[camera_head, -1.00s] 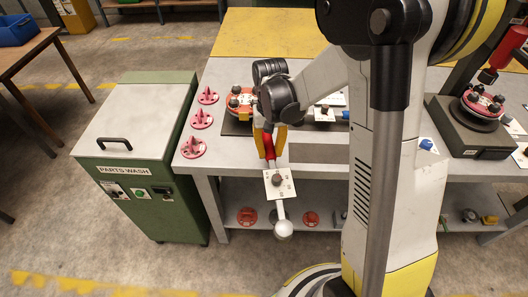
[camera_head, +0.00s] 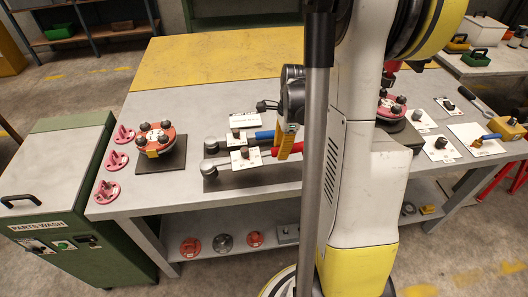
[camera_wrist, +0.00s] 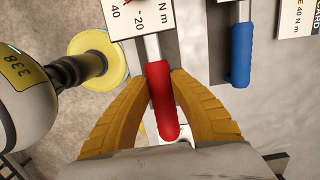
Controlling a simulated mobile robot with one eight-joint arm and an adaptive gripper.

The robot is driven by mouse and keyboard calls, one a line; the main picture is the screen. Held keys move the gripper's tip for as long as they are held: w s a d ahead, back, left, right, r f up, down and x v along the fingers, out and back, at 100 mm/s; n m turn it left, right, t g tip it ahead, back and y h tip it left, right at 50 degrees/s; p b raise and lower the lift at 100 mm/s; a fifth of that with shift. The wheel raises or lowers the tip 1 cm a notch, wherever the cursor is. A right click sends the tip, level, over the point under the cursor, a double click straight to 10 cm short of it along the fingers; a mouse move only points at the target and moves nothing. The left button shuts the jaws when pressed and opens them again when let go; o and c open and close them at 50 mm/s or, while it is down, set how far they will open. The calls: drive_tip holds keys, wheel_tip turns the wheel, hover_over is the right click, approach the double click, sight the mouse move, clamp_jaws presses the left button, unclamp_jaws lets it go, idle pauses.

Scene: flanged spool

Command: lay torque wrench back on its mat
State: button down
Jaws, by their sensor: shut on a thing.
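My gripper (camera_head: 287,146) is shut on the red handle (camera_wrist: 161,100) of a torque wrench, with one yellow finger on each side in the wrist view. The wrench carries a white tag (camera_head: 246,160) with N m figures and a round grey head (camera_head: 207,167) pointing left. It lies level along a dark grey mat (camera_head: 225,185) on the bench. I cannot tell whether it touches the mat. A second wrench with a blue handle (camera_head: 264,135) lies parallel just behind it; its blue handle also shows in the wrist view (camera_wrist: 241,54).
A red flanged spool (camera_head: 156,142) with black knobs stands on a dark plate at left. Several pink brackets (camera_head: 116,160) line the bench's left edge. A white card (camera_head: 244,119) stands behind the wrenches. A green parts washer (camera_head: 90,215) adjoins the bench.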

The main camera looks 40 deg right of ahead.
drive_tip(key=shift+s+d+f+m, duration=0.1)
drive_tip(key=shift+d+f+m, duration=0.1)
drive_tip(key=shift+m, duration=0.1)
drive_tip(key=shift+f+b, duration=2.1)
drive_tip(key=shift+f, duration=0.6)
drive_tip(key=shift+f+b, duration=0.5)
drive_tip(key=shift+f, duration=0.05)
drive_tip(key=c, duration=1.2)
unclamp_jaws()
drive_tip(key=r, duration=0.8)
drive_tip(key=d+r, duration=0.1)
drive_tip(key=r, duration=0.3)
drive_tip(key=shift+s, duration=0.4)
drive_tip(key=s+a+r+n+t, duration=0.1)
drive_tip(key=a+n+t, duration=0.1)
drive_tip(key=a+n, duration=0.6)
drive_tip(key=s+a+r+n+t, duration=0.2)
drive_tip(key=a+n, duration=0.6)
drive_tip(key=a, duration=0.1)
drive_tip(key=s+a+r+n+t+h, duration=0.1)
drive_tip(key=a+r+n+t, duration=0.1)
drive_tip(key=a+n, duration=0.6)
drive_tip(key=shift+s+a+r+n, duration=0.15)
drive_tip(key=shift+s+a, duration=0.05)
drive_tip(key=shift+a, duration=0.2)
drive_tip(key=shift+s+a+r+n, duration=0.1)
drive_tip(key=shift+s+a+n, duration=0.05)
drive_tip(key=shift+a, duration=0.25)
